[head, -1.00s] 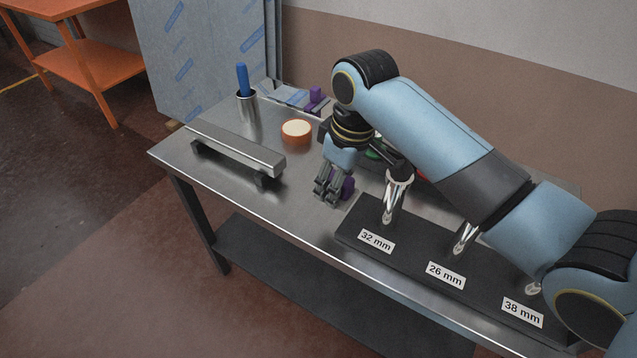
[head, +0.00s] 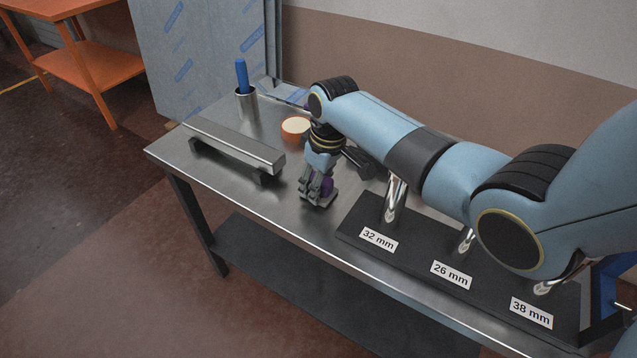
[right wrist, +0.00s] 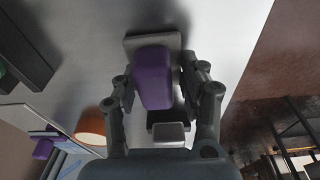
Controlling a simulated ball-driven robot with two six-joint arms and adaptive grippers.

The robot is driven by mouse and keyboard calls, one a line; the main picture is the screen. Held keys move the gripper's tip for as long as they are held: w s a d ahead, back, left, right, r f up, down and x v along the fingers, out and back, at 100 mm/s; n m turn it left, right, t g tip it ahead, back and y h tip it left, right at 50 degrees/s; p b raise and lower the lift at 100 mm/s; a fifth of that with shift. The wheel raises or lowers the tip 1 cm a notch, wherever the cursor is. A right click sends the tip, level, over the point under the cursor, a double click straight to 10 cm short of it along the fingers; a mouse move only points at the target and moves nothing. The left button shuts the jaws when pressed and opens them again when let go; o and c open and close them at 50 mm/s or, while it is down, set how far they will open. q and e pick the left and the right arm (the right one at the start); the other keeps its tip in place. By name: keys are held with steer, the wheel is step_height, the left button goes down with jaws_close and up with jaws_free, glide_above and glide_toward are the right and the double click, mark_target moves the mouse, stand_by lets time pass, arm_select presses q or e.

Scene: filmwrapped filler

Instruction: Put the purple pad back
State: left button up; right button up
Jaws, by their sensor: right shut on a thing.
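The purple pad (head: 327,186) is between the fingers of my right gripper (head: 318,192), low over the front part of the steel table (head: 285,205). In the right wrist view the purple pad (right wrist: 153,75) sits between the two fingers, with a light grey plate (right wrist: 135,43) at its far end. The gripper is shut on it. Whether the plate touches the table is unclear. A second purple piece (right wrist: 43,148) shows at the lower left of the right wrist view. My left gripper is not in view.
A steel bar on feet (head: 235,147) lies to the left. Behind stand a cup (head: 246,103) with a blue handle (head: 241,75) and an orange, cream-topped round piece (head: 296,127). A dark base (head: 410,262) with posts labelled 32, 26 and 38 mm is to the right.

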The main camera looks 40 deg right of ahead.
mark_target(325, 184)
steer(key=shift+f, duration=0.1)
steer(key=o, duration=1.1)
steer(key=r, duration=0.4)
steer(key=s+r+p, duration=0.1)
steer(key=r, duration=0.3)
steer(key=r+p, duration=0.1)
steer(key=r, duration=0.3)
steer(key=shift+s+d, duration=0.3)
steer(key=shift+s, duration=0.05)
